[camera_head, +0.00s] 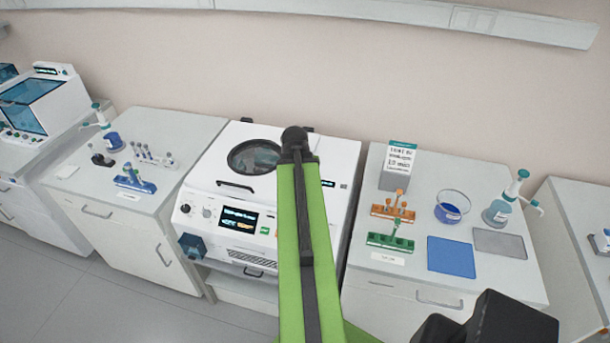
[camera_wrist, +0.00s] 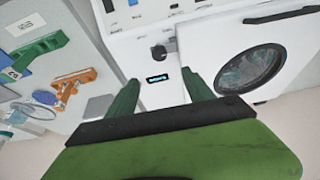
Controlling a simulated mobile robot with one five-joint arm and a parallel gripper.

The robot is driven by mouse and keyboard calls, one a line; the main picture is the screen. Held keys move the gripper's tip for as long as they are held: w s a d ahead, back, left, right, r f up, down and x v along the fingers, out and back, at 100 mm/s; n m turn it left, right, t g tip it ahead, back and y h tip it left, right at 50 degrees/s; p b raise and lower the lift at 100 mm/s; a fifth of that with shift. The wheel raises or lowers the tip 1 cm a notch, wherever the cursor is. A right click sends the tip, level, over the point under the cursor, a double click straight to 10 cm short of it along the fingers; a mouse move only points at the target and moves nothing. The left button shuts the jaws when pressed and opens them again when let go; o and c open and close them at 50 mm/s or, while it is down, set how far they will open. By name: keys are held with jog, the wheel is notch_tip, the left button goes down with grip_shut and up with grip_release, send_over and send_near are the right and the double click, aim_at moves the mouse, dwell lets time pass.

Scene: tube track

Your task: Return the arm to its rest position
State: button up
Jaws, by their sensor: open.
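My gripper (camera_wrist: 160,86) shows in the wrist view, with two dark green fingers apart and nothing between them. Beyond the fingers is the white centrifuge-like machine (camera_wrist: 140,45), with its round-windowed lid at the right. In the head view my green arm rises from the bottom centre in front of this machine (camera_head: 215,173) and hides part of its right side. The fingertips cannot be made out in the head view.
The right bench holds an orange rack (camera_head: 393,212), a green rack (camera_head: 390,243), a box (camera_head: 399,168), a glass bowl (camera_head: 463,200), a blue mat (camera_head: 451,257), a grey mat (camera_head: 500,243) and a bottle (camera_head: 500,212). The left bench holds a blue rack (camera_head: 135,184). Open floor lies lower left.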

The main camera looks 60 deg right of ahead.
jog(key=w+a+f+n+t+y+b, duration=0.1)
jog(key=w+a+f+n+b, duration=0.3)
jog(key=w+a, duration=0.75)
jog(key=w+a+f+n+t+y+b, duration=0.15)
jog(key=w+a+f+b, duration=0.55)
jog(key=a, duration=0.7)
jog(key=a+f+n+g+y+b, duration=0.1)
jog(key=a+n, duration=0.3)
jog(key=a, duration=0.9)
jog(key=s+a+f+n+g+b, duration=0.1)
jog(key=a+f+n, duration=0.3)
jog(key=a, duration=0.8)
jog(key=shift+a+n+g+y+b, duration=0.4)
jog(key=shift+n+g+b, duration=0.15)
jog(key=shift+g, duration=0.3)
jog(key=shift+s, duration=0.1)
jog(key=shift+c, duration=0.4)
